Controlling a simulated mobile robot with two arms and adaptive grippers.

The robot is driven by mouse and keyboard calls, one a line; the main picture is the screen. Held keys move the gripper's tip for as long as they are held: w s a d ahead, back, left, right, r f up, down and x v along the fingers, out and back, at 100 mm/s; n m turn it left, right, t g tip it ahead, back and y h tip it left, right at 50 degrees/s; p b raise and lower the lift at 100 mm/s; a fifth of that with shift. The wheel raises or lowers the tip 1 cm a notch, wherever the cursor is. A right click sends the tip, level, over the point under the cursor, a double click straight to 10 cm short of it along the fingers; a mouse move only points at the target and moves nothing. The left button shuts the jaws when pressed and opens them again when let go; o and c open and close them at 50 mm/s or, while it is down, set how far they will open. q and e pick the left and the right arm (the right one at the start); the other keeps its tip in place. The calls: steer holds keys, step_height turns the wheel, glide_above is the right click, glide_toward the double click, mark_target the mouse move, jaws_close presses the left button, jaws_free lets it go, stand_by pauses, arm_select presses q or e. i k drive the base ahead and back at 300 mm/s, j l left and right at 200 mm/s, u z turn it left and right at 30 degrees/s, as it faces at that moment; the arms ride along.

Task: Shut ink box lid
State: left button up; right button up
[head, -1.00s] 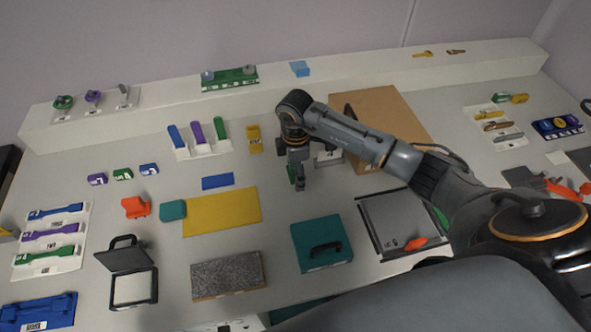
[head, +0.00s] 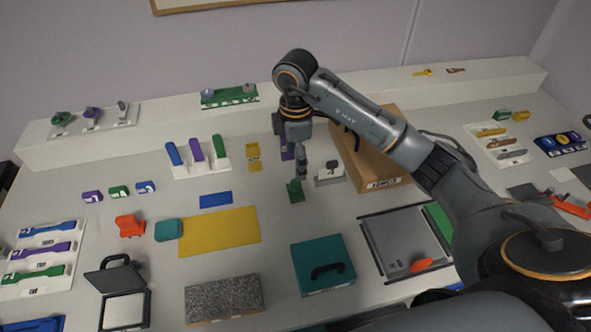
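A small black box (head: 101,311) stands at the lower left, its black lid (head: 113,279) tilted open behind a white pad (head: 124,308). It looks like the ink box, though I can read no label on it. My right gripper (head: 302,174) hangs pointing down near the middle of the table, far to the right of the box and touching neither box nor lid. Its fingers are small and seen edge-on, so I cannot tell whether they are apart. My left gripper is not in view.
A small green object (head: 295,191) lies just below my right gripper. A yellow mat (head: 222,235), a speckled slab (head: 223,298) and a teal box (head: 323,266) with a black handle lie between gripper and black box. An orange piece (head: 129,225) sits behind the lid.

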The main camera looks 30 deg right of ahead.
mark_target(127, 277)
steer(key=k+j, duration=0.5)
steer(key=k, duration=0.15)
steer(key=k+j, duration=0.5)
steer(key=k, duration=0.2)
